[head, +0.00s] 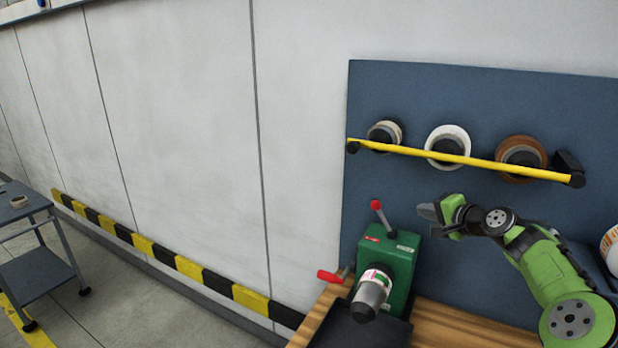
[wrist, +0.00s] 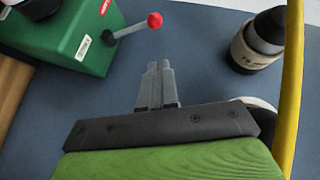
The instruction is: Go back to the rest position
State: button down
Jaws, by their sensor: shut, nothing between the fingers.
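My gripper (head: 428,211) is shut and empty. It is held in the air in front of the blue panel (head: 300,0), just right of and above the green label rewinder (head: 402,262). In the wrist view its two fingers (wrist: 158,68) lie together, with bare panel beyond them. The rewinder (wrist: 72,40) shows there at the upper left, apart from the fingers. Its red-knobbed lever (head: 376,205) stands up from its top, and a second red handle (head: 330,276) sticks out to the left. A label roll (head: 376,279) sits on its grey spindle.
A yellow bar (head: 412,152) crosses in front of several rolls on pegs, including a white roll (head: 435,136) and a brown roll (head: 540,146). The bar (wrist: 293,75) is close right in the wrist view. A wooden bench (head: 455,325) lies below. A cart (head: 38,272) stands far left.

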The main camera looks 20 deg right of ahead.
jog(key=s+a+f+n+g, duration=0.2)
jog(key=a+n+g, duration=0.6)
jog(key=a, duration=2.1)
jog(key=s+a+f+n, duration=0.1)
jog(key=s+a+n, duration=0.2)
jog(key=s, duration=1)
jog(key=s+a+f+n, duration=0.1)
jog(key=s+a+n, duration=0.3)
jog(key=s, duration=1)
jog(key=a, duration=0.3)
jog(key=shift+s+a+f+g, duration=0.25)
jog(key=shift+f+g, duration=0.05)
jog(key=shift+d, duration=0.1)
